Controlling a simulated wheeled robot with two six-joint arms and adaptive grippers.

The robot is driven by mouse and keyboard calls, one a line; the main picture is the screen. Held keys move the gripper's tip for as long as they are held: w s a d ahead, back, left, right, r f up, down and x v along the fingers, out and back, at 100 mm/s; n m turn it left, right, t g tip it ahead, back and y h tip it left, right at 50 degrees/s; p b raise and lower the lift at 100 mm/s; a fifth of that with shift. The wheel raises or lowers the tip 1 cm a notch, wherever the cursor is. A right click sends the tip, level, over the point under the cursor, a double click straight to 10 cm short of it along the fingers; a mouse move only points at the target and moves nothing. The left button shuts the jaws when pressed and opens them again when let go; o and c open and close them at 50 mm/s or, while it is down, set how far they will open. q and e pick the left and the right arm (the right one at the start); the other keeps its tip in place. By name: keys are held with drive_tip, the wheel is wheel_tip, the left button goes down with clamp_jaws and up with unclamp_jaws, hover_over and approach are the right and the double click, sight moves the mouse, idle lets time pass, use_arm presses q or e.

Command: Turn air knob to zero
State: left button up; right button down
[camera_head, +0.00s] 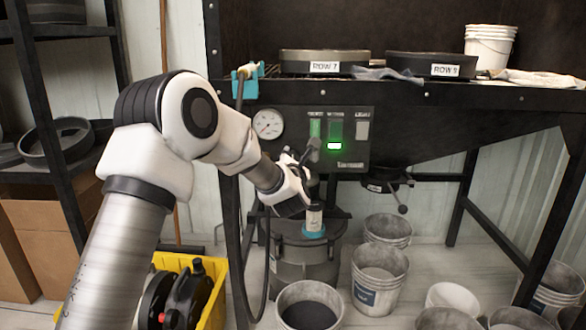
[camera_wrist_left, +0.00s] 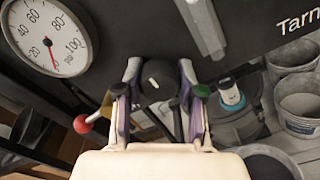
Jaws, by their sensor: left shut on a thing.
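The air knob (camera_wrist_left: 156,80) is a dark round knob with a light pointer mark, on the black control panel (camera_head: 350,158). In the left wrist view it sits between the two fingers of my left gripper (camera_wrist_left: 158,88), which is shut on it. In the head view my left gripper (camera_head: 303,166) is at the panel's lower left and hides the knob. My right gripper is out of view.
A green display (camera_head: 334,146) glows on the panel. A red-ball lever (camera_wrist_left: 84,124) is near the left finger. A lidded canister (camera_head: 303,262) and several buckets stand below. A dark hose (camera_head: 238,200) hangs beside my arm. A shelf (camera_head: 60,31) stands at left.

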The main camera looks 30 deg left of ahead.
use_arm(q)
drive_tip(key=shift+f+n, duration=0.1)
drive_tip(key=shift+n, duration=0.2)
drive_tip(key=o, duration=1.2)
drive_tip(key=shift+c, duration=0.2)
drive_tip(key=v, duration=1.2)
